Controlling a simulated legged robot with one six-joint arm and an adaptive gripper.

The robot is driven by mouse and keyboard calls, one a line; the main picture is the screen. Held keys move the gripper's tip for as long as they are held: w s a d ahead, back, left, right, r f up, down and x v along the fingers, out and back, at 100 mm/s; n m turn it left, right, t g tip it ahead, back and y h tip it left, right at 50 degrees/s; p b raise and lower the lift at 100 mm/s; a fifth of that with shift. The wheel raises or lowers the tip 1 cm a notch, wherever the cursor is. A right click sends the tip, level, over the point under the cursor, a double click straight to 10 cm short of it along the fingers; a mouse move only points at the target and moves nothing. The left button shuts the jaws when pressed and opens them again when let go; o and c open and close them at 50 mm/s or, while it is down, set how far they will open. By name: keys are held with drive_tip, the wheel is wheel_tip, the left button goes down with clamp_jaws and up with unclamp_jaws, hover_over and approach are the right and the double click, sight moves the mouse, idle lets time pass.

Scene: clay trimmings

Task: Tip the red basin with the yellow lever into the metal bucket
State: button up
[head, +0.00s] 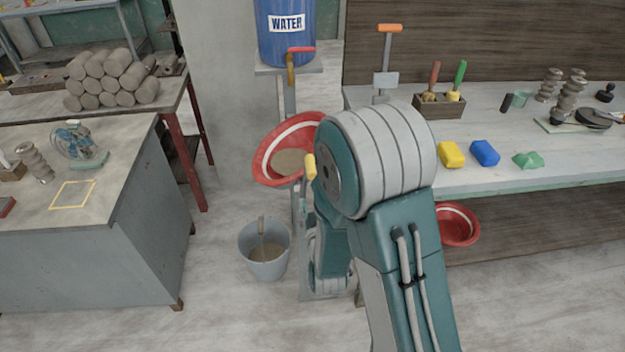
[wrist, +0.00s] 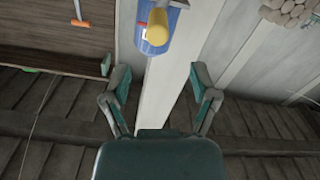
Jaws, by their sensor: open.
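The red basin (head: 263,160) with a pale stripe hangs tilted on a stand below the water barrel and holds grey-brown material. The yellow lever (head: 310,167) stands at its right edge, beside my arm. In the wrist view, the yellow lever (wrist: 159,35) shows close up, beyond and between the fingertips. My gripper (wrist: 160,70) is open and empty, its fingers apart on either side of the lever's line. Whether it touches the lever I cannot tell. The metal bucket (head: 268,271) stands on the floor below the basin, with brownish contents and a stick. My arm hides part of the stand.
A blue water barrel (head: 286,35) with a tap stands above the basin. A bench (head: 385,97) at right holds tools and coloured blocks. A second red basin (head: 457,225) lies beneath it. A grey table (head: 100,205) stands at left. The floor around the bucket is clear.

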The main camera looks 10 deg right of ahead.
drive_tip(key=w+m, duration=0.1)
drive_tip(key=w, duration=0.2)
drive_tip(key=w+m, duration=0.1)
drive_tip(key=w, duration=0.3)
drive_tip(key=w+m, duration=0.1)
drive_tip(key=w, duration=0.3)
drive_tip(key=shift+w+d+m, duration=0.1)
drive_tip(key=shift+w+m, duration=0.1)
drive_tip(key=shift+m, duration=0.2)
clamp_jaws()
